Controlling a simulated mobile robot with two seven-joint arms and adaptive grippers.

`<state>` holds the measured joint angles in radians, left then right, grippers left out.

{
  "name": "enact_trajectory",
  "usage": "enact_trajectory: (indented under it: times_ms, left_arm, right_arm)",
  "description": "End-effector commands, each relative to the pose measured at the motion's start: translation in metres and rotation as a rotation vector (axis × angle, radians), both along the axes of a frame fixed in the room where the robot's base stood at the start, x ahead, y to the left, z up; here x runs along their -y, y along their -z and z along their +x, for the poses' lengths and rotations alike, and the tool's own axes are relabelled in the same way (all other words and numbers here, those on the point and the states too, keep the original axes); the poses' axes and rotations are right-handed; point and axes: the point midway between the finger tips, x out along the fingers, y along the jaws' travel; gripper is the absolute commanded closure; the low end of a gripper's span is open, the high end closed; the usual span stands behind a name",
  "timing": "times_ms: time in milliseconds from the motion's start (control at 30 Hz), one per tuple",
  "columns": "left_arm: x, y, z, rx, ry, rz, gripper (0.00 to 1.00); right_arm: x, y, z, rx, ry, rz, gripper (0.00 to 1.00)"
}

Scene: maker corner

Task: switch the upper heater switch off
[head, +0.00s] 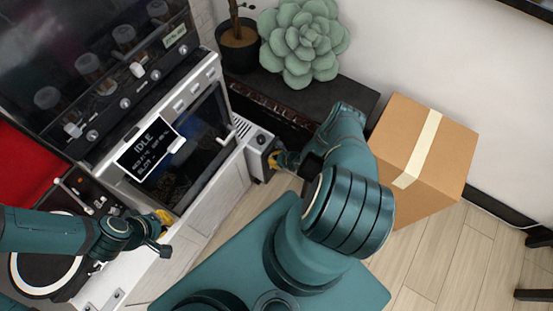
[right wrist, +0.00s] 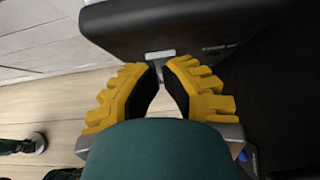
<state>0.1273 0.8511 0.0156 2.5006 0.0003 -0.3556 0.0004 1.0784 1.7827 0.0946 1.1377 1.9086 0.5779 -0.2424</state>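A small white box with a slotted top and a dark front, apparently the heater (head: 244,128), stands beside the white machine. A small light spot (head: 261,139) shows near its upper edge; I cannot tell whether it is the upper switch. My right gripper (head: 276,160) is close to the dark front. In the right wrist view its yellow fingers (right wrist: 160,66) nearly meet, with nothing between them, below a dark body (right wrist: 190,30) with a pale rectangular part (right wrist: 160,54). No switch position is readable. My left gripper (head: 163,217) is near the machine's front, its opening unclear.
The white machine (head: 205,150) has a dark window and an "IDLE" display (head: 148,147). A cardboard box (head: 440,150) stands right of my right arm. A succulent (head: 305,40) and a potted plant (head: 238,45) are behind. Wooden floor (head: 430,245) is bare at lower right.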

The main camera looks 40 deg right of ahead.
Motion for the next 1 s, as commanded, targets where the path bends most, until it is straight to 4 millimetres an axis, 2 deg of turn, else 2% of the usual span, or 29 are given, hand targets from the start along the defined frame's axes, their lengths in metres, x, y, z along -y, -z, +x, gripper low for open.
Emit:
enact_trajectory:
  times_ms: [267,667,1000]
  left_arm:
    - [0.000,0.000,0.000,0.000,0.000,0.000,1.00]
    - [0.000,-0.016,0.000,0.000,0.000,0.000,1.00]
    - [0.000,-0.015,0.000,0.000,0.000,0.000,1.00]
  right_arm:
    - [0.000,0.000,-0.001,0.002,0.000,0.001,1.00]
    - [0.000,-0.016,-0.001,0.003,0.000,0.001,1.00]
    - [0.000,-0.015,-0.001,0.003,0.000,0.001,1.00]
